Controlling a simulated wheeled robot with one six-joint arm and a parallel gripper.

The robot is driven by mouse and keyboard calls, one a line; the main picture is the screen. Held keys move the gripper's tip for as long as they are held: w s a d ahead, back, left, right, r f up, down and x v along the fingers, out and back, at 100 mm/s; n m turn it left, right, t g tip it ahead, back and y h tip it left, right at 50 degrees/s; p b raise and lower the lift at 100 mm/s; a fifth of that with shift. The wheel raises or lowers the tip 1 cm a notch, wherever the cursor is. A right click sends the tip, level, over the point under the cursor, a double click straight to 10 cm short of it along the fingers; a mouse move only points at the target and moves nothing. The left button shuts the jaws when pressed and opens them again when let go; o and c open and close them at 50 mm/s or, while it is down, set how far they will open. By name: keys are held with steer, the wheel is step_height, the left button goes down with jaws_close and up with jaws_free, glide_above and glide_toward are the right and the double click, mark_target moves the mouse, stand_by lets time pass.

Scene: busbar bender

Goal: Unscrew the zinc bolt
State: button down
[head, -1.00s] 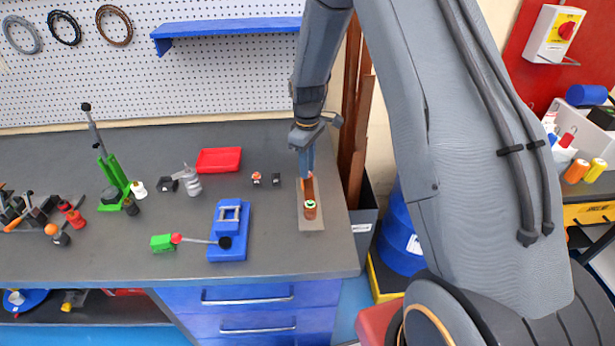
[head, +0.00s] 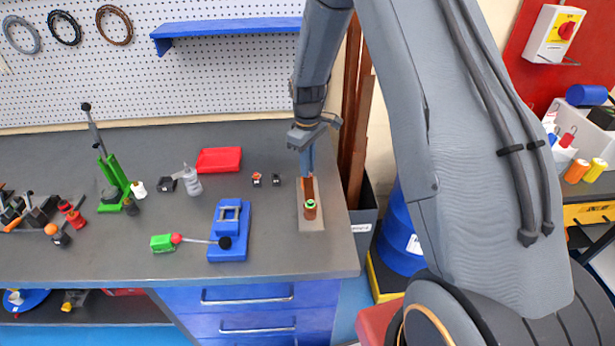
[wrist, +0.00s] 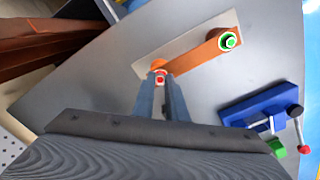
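An orange-brown copper bar (wrist: 197,56) lies on a pale plate (wrist: 150,62) at the right end of the bench. A small bolt with a red-marked head (wrist: 160,77) shows at the bar's near end in the wrist view. A round post with a green-ringed top (wrist: 229,41) stands at the other end, also visible in the head view (head: 310,207). My gripper (head: 307,174) points down over the bar. In the wrist view its two blue-grey fingertips (wrist: 161,82) flank the red-marked head closely. I cannot tell whether they grip it.
A red tray (head: 219,160) and two small dark items (head: 257,179) lie behind. Brown bars (head: 362,130) stand upright beside the bench.

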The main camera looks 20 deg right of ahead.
steer(key=n, duration=0.5)
steer(key=shift+n, duration=0.4)
steer(key=n, duration=0.5)
steer(key=shift+n, duration=0.3)
steer(key=n, duration=0.5)
steer(key=shift+n, duration=0.4)
steer(key=n, duration=0.5)
steer(key=shift+n, duration=0.4)
